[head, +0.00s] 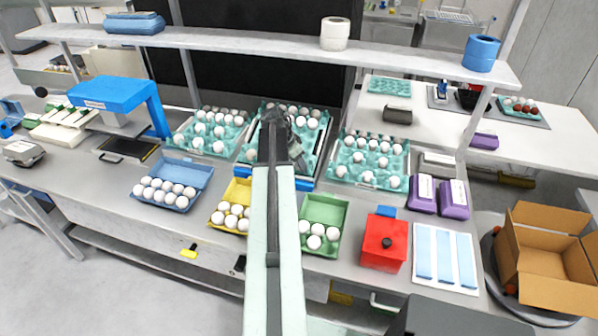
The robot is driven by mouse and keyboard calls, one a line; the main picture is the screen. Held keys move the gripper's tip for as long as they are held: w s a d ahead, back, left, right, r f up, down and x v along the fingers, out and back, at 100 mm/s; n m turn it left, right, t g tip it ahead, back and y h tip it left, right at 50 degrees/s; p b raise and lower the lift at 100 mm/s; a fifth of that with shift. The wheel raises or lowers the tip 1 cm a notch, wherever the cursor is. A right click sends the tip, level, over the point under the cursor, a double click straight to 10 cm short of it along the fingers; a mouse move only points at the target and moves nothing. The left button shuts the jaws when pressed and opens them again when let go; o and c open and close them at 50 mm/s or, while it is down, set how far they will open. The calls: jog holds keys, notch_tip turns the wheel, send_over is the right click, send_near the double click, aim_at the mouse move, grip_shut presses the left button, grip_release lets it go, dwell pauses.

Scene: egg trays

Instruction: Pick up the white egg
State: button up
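Many white eggs are in view, and I cannot tell which one is meant. White eggs sit in a left teal tray (238,131), a middle teal tray (316,146) and a right teal tray (345,157). More white eggs lie in a blue carton (200,172), a yellow carton (238,190) and a green carton (326,209). One white egg (313,123) shows in the middle tray, right of my gripper. My gripper (279,122) is dark and small, over the middle tray. My arm hides part of that tray. Fingertips and any held egg cannot be made out.
A shelf (270,45) spans the bench behind the trays. A red box (384,243), purple cartons (453,199) and a white sheet with blue strips (444,257) stand at right. A blue device (108,92) is at left. An open cardboard box (545,255) is far right.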

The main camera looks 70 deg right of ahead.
jog(key=shift+r, duration=0.1)
jog(key=c, duration=0.5)
jog(key=shift+o, duration=0.2)
jog(key=shift+r+p, duration=0.5)
jog(key=shift+p, duration=0.05)
notch_tip(320, 180, up, 3)
jog(key=p, duration=0.3)
jog(key=shift+r, duration=0.15)
jog(key=w+a+f, duration=0.1)
jog(key=w+a, duration=0.9)
jog(key=a, duration=0.2)
jog(key=shift+a+b, duration=0.2)
jog(key=shift+b, duration=0.15)
